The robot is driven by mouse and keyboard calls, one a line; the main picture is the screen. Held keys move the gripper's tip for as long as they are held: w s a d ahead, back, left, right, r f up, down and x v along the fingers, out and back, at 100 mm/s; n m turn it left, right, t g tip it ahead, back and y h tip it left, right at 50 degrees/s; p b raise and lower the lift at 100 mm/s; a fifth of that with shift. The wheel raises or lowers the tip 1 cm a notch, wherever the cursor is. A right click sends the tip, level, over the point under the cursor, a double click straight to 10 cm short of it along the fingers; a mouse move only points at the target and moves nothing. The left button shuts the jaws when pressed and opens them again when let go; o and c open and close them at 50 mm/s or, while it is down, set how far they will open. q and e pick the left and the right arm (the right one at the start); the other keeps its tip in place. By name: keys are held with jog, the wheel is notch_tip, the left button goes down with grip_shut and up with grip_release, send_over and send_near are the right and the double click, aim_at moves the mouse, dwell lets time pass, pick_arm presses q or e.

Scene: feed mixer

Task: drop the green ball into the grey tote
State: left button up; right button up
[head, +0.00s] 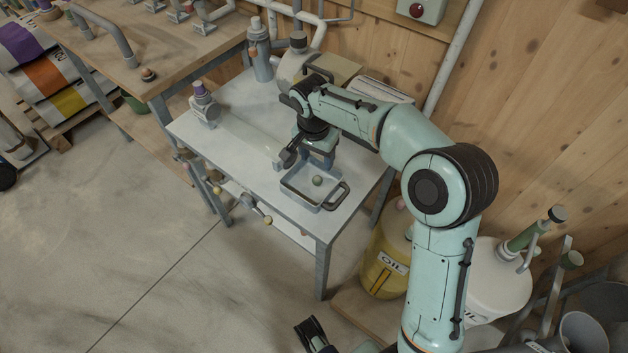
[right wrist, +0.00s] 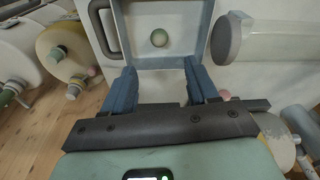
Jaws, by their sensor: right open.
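The small green ball (head: 317,181) is inside the grey tote (head: 300,195), an open shallow tray with a dark handle on the right, on the pale table. In the right wrist view the ball (right wrist: 159,38) appears within the walls of the tote (right wrist: 160,7). My right gripper (head: 318,160) is at the tote's far side in the head view. Its two blue fingers (right wrist: 159,72) are spread apart with nothing between them, and the ball lies beyond their tips.
A bottle-like fitting (head: 203,106) stands on the table's left part and a grey cylinder (head: 259,58) at the back. Valve handles (head: 247,201) stick out from the front edge. A yellow oil drum (head: 386,262) stands right of the table. Floor at the lower left is clear.

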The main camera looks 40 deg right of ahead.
notch_tip(320, 180, up, 13)
jog(key=a+p, duration=0.1)
jog(key=p, duration=0.1)
jog(key=shift+s+a+f+p, duration=0.2)
jog(key=shift+s+p, duration=0.1)
jog(key=shift+s, duration=0.05)
jog(key=shift+f, duration=0.1)
